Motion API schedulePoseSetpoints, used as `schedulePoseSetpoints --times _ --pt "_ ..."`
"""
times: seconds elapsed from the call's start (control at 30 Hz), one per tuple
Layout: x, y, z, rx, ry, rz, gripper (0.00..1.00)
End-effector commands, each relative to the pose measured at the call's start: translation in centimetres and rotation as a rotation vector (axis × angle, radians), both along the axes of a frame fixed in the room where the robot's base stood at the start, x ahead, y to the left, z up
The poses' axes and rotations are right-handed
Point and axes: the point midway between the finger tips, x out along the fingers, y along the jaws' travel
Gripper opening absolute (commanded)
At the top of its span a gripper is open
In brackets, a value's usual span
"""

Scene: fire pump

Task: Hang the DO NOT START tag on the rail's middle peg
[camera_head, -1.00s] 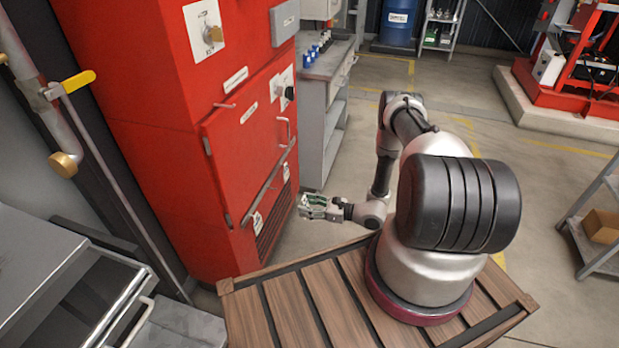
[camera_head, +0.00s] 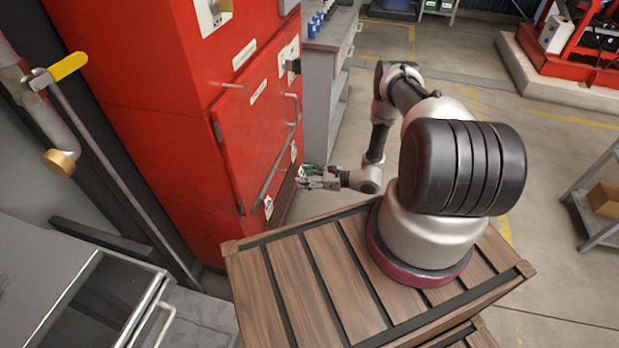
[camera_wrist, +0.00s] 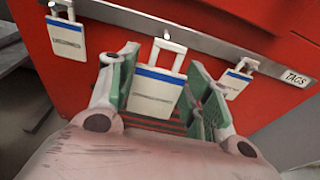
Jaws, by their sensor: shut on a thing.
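In the wrist view a white tag with a blue band (camera_wrist: 153,92) sits between the green-padded fingers of my gripper (camera_wrist: 165,100), which is shut on it. Its print is too small to read. The tag's white loop stands up in front of the metal rail (camera_wrist: 120,17) at about its middle; I cannot tell whether it is around a peg. Similar tags hang at the rail's left (camera_wrist: 66,42) and right (camera_wrist: 236,83). In the head view my gripper (camera_head: 318,178) is beside the red cabinet's front, close to the rail, and the held tag cannot be made out.
The red cabinet (camera_head: 165,130) carries the rail on its front, with a door handle nearby. A "TAGS" label (camera_wrist: 295,78) marks the rail's right end. A grey workbench (camera_head: 320,100) stands beyond the cabinet. Open floor lies to the right of the bench.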

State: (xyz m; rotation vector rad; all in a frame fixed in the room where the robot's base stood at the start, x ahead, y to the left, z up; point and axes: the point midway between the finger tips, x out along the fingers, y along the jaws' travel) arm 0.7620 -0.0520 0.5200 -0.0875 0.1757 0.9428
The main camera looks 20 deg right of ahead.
Motion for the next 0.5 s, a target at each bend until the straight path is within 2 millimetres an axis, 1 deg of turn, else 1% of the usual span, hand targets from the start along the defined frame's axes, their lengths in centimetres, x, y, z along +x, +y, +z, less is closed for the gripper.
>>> schedulePoseSetpoints --times 0.5 --pt "2.0 2.8 -0.3 0.001 0.0 0.001 0.33"
